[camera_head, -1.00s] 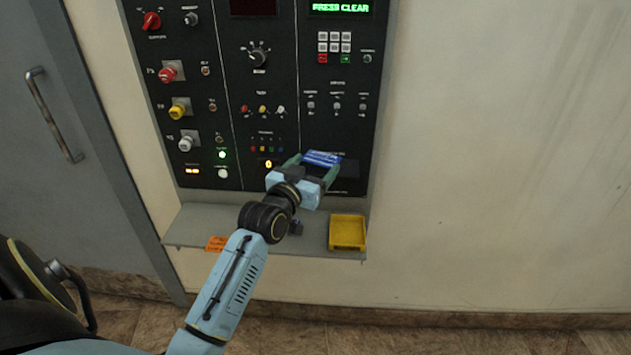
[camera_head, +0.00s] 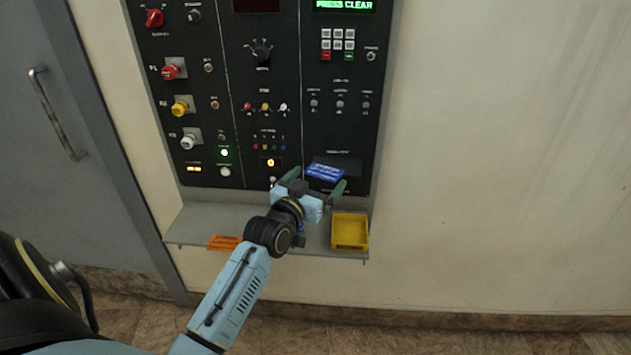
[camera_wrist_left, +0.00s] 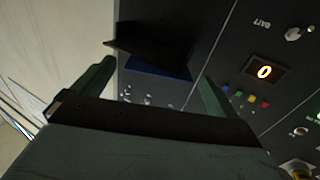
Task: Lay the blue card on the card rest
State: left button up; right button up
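The blue card (camera_head: 325,171) with white print is at the lower right of the black panel, against the dark card rest (camera_head: 350,166). It appears to lie on the rest, but the exact contact is hard to tell. In the left wrist view the card (camera_wrist_left: 160,68) shows as a dark blue strip beside a dark plate, likely the rest (camera_wrist_left: 150,45). My left gripper (camera_head: 316,184) is open just in front of the card. Its green fingers stand wide apart in the wrist view (camera_wrist_left: 155,88), with nothing held between them. My right gripper is not in view.
A grey shelf (camera_head: 200,225) runs below the panel. It bears a yellow tray (camera_head: 350,246) on the right and an orange card (camera_head: 224,243) on the left. Knobs and switches (camera_head: 180,107) cover the panel. The wall on the right is clear.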

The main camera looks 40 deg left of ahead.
pick_arm(q)
jog(key=s+d, duration=0.2)
jog(key=s, duration=1)
jog(key=s+d+f+m+g+h, duration=0.1)
jog(key=s+d+f+g, duration=0.2)
jog(key=f, duration=0.9)
jog(key=s+d+f+g+h, duration=0.1)
jog(key=s+d+f+g, duration=0.2)
jog(key=f, duration=0.9)
jog(key=s+d+f+m+g, duration=0.1)
jog(key=s+d+f+g, duration=0.2)
jog(key=f, duration=1)
jog(key=s+d+f+m+g, duration=0.1)
jog(key=s+f+g, duration=0.3)
jog(key=s, duration=1)
jog(key=s+d+f+m+g, duration=0.1)
jog(key=s+f+g, duration=0.2)
jog(key=s+f, duration=0.8)
jog(key=s, duration=0.3)
jog(key=shift+s+f+g+h+p, duration=0.2)
jog(key=shift+s+g+h+p, duration=0.1)
jog(key=shift+s+g+h, duration=0.1)
